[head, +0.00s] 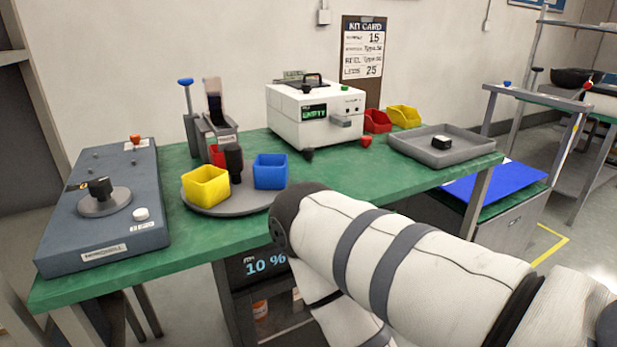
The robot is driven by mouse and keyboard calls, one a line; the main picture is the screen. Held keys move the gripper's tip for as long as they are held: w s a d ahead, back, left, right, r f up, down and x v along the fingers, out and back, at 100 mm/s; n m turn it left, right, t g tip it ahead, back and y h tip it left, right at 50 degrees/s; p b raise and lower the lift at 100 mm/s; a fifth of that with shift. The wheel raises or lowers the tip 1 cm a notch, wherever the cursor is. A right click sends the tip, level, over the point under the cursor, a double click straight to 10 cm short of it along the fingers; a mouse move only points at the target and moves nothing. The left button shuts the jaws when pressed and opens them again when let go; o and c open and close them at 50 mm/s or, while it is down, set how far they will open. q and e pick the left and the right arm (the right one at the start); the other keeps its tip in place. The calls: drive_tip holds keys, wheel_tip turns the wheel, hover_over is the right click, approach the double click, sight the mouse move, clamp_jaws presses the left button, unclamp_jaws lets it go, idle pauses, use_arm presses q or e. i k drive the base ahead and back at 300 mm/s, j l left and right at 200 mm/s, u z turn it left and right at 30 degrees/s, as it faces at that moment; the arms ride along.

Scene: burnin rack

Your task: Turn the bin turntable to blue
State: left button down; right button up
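The bin turntable (226,209) is a grey round plate on the green bench, left of the middle. A yellow bin (206,187) stands at its front left and a blue bin (270,172) at its right. A red bin (217,155) is at the back, partly hidden by a dark upright knob (234,160) at the turntable's middle. My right arm comes in from the lower right, and its white and grey links end near the bench's front edge, just right of the turntable. Neither gripper shows in the head view.
A blue-grey panel box (100,215) with a knob fills the bench's left end. A lever device (212,125) stands behind the turntable. A white instrument (305,110) sits further back, with red (377,121) and yellow (404,116) bins beside it. A grey tray (440,152) is at right.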

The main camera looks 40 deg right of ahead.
sight(233, 185)
drive_tip(key=j+z, duration=0.1)
drive_tip(key=z, duration=0.35)
drive_tip(key=k+j+z, duration=0.1)
drive_tip(key=z, duration=0.35)
